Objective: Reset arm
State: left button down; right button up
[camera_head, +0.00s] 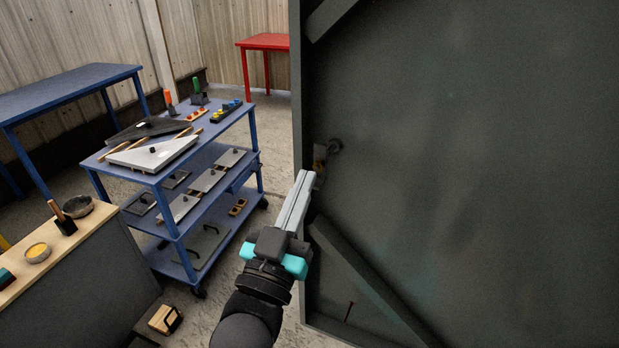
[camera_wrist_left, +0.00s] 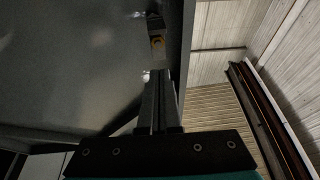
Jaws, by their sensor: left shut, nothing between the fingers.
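My left gripper (camera_head: 303,184) is shut with nothing between its long grey fingers. It points up at the edge of a large dark grey panel (camera_head: 480,150), near a small latch fitting (camera_head: 321,160) on the panel's inner face. In the left wrist view, the shut fingers (camera_wrist_left: 160,80) point toward the same fitting (camera_wrist_left: 157,40), which has a brass-coloured part. I cannot tell whether the fingertips touch it. My right gripper is not in view.
A blue shelved cart (camera_head: 172,222) with plates and tools stands left of the gripper. A wooden-topped bench (camera_head: 75,247) is at lower left. A blue table (camera_head: 70,85) and a red table (camera_head: 262,42) stand behind. Bare floor shows between cart and panel.

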pick_arm(q)
jog(key=b+v, duration=0.1)
jog(key=v, duration=0.5)
jog(key=shift+s+a, duration=0.2)
jog(key=shift+s, duration=0.2)
notch_tip(320, 180, down, 34)
jog(key=w+g+y+b, duration=0.1)
jog(key=g+y+b, duration=0.1)
jog(key=g+b, duration=0.45)
jog(key=s+a+f+g+y+b, duration=0.1)
jog(key=s+a+f+g, duration=0.15)
jog(key=f, duration=0.55)
jog(key=s+a+f+g+b, duration=0.1)
jog(key=s+f, duration=0.2)
jog(key=f, duration=0.4)
jog(key=s+a+f+g+y+b, duration=0.1)
jog(key=s+a+f+g, duration=0.15)
jog(key=f, duration=0.55)
jog(key=s+a+f+g+y+b, duration=0.1)
jog(key=s+a+f+g, duration=0.3)
jog(key=s+f, duration=0.5)
jog(key=s+a+f+n+g+y+b, duration=0.1)
jog(key=s+a+f+g+b, duration=0.2)
jog(key=s+f, duration=0.7)
jog(key=s+a+b, duration=0.1)
jog(key=s+a, duration=0.1)
jog(key=s, duration=0.4)
jog(key=shift+s+f+g+y, duration=0.15)
jog(key=shift+s+g+y, duration=0.2)
jog(key=shift+s+y, duration=0.05)
